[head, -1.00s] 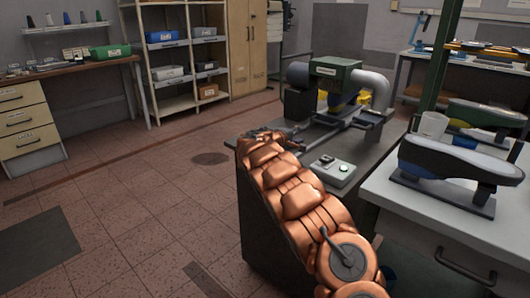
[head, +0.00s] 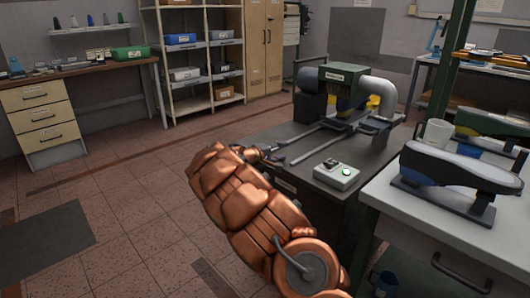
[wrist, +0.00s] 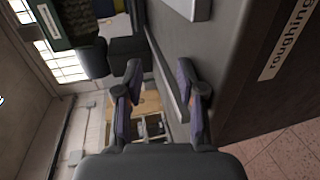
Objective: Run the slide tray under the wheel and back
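The wheel machine (head: 343,82), with a green housing and a grey duct, stands at the back of a dark bench (head: 375,158). Two slide rails (head: 318,144) run from under it toward the bench's near left edge. I cannot clearly make out the tray between or under them, nor the wheel itself. My gripper (head: 272,153) is at the bench's left edge near the rail ends. In the wrist view its two purple-padded fingers (wrist: 158,103) are apart with nothing seen held between them. A rail (wrist: 168,72) runs along the bench beside the right finger.
A grey control box (head: 336,174) with buttons sits on the bench's near side. A white worktop (head: 405,226) with a shoe-shaped device (head: 455,170) stands at right. A "roughing" label (wrist: 288,40) is on the bench side. Open tiled floor (head: 120,215) lies at left.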

